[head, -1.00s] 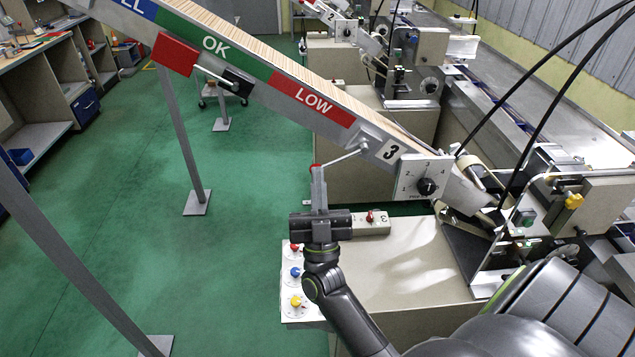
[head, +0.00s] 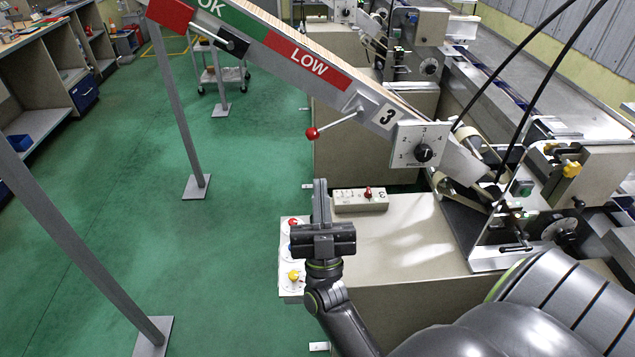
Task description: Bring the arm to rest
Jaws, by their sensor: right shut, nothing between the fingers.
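My right arm comes in from the bottom right in the head view. Its gripper (head: 320,186) points up, shut and empty, in front of the machine's beige cabinet (head: 400,245). The gripper is apart from the red-knobbed lever (head: 312,133) on the sloped chute, which stands above it in the picture. The gripper body partly covers the panel of coloured knobs, with the red knob (head: 292,223) and yellow knob (head: 294,276) showing. My left gripper is not in the picture.
The sloped chute (head: 362,98) marked LOW and 3 runs above the gripper. A dial plate (head: 420,145) and a small switch box (head: 361,200) are close by on the right. Grey posts (head: 85,250) stand on the left. Green floor (head: 240,260) lies clear between them.

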